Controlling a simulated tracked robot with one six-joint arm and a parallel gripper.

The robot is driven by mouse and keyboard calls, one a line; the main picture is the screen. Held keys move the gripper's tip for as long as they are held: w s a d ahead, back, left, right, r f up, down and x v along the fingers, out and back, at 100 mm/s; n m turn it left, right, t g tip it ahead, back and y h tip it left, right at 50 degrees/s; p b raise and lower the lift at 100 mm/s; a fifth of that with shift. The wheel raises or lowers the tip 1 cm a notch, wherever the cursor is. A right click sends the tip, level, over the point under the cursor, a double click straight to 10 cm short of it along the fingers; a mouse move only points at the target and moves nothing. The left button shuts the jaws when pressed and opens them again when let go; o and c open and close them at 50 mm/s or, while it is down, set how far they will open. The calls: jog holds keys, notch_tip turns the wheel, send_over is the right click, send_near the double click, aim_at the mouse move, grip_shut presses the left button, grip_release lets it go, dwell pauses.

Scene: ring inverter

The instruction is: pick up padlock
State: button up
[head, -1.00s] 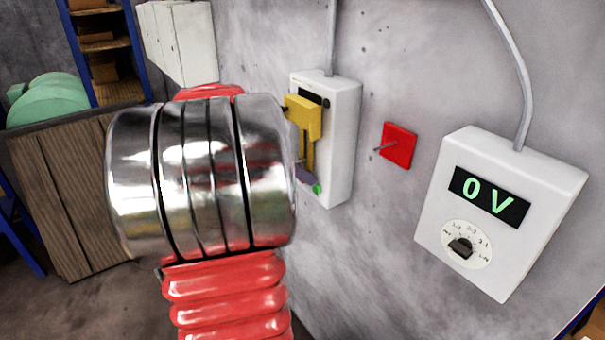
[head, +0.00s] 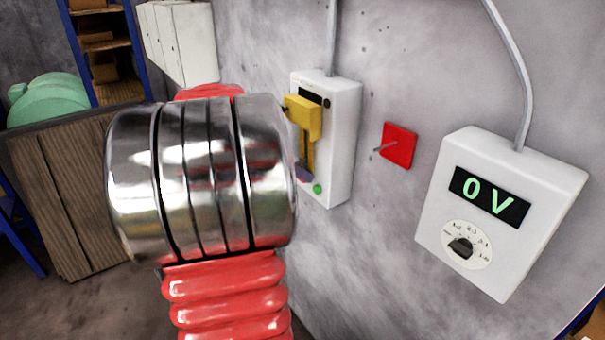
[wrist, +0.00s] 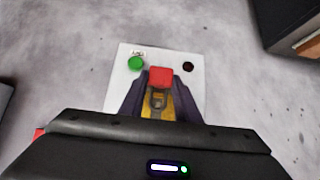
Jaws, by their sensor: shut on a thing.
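The padlock (wrist: 161,77) has a red body and a grey shackle, and shows in the wrist view in front of a white switch box (wrist: 196,93). My gripper (wrist: 161,84) has its dark purple fingers closed in on both sides of the padlock, shut on it. The shackle lies over a yellow part behind it; I cannot tell whether it still passes through that part. In the head view, the white box (head: 345,135) carries a yellow lever (head: 304,116). My wrist covers most of the gripper there, and I cannot make out the padlock.
A red wall plate with a peg (head: 397,146) is right of the switch box. A white voltmeter (head: 500,215) reading 0 V is further right. Bare wall lies between the fixtures.

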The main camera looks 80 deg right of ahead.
jog(key=shift+r, duration=0.1)
jog(key=shift+c, duration=0.6)
jog(key=w+a, duration=1.2)
jog(key=a, duration=0.1)
jog(key=shift+a+r, duration=0.25)
jog(key=shift+a, duration=0.05)
dwell(0.7)
